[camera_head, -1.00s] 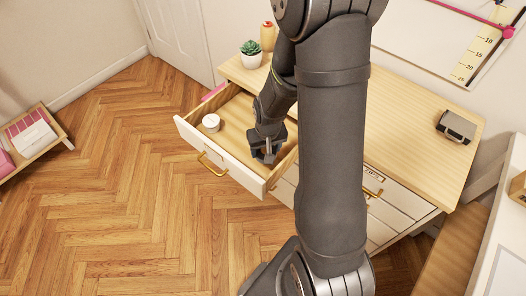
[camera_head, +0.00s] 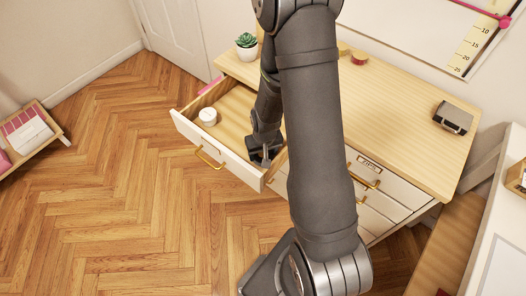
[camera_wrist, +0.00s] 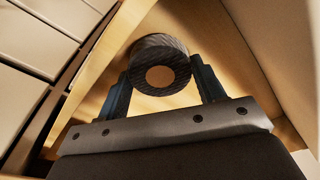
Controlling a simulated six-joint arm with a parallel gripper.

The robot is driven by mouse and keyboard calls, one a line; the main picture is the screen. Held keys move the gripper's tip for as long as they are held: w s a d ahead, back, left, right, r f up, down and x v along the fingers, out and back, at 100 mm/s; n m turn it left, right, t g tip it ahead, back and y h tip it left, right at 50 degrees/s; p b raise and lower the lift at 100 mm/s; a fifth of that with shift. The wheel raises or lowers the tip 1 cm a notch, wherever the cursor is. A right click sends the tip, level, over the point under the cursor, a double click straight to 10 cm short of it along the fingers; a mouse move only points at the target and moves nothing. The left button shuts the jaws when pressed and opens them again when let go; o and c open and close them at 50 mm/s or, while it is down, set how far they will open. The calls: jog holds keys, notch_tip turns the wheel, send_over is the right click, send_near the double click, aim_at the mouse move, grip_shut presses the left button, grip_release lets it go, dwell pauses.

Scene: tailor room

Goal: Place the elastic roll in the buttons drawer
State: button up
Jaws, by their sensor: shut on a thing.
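My gripper (camera_head: 264,151) is low inside the open drawer (camera_head: 214,150), at its right end near the front. In the wrist view, my gripper (camera_wrist: 161,82) is shut on a dark, ribbed roll with a tan round core, the elastic roll (camera_wrist: 174,45). The roll lies between the two fingers, with the pale wooden drawer floor behind it. In the head view I cannot make out the roll at the gripper. The open drawer has a white front and a gold handle; I cannot read a label on it.
A small white round object (camera_head: 207,116) stands in the drawer's left part. Drawer walls are close around my gripper. A potted plant (camera_head: 246,46), a red and yellow object (camera_head: 359,57) and a dark box (camera_head: 453,117) stand on the wooden dresser top (camera_head: 415,115). Closed drawers lie to the right.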

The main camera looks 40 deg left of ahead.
jog(key=o, duration=1)
jog(key=shift+f, duration=0.1)
jog(key=r, duration=0.8)
jog(key=s+d+r, duration=0.1)
jog(key=r, duration=0.3)
jog(key=shift+d+r, duration=0.1)
jog(key=shift+r, duration=0.05)
jog(key=shift+w, duration=0.1)
jog(key=f, duration=0.8)
jog(key=a+f, duration=0.1)
jog(key=f, duration=0.3)
jog(key=shift+w+a+f, duration=0.1)
jog(key=shift+w+f, duration=0.05)
jog(key=shift+w, duration=0.25)
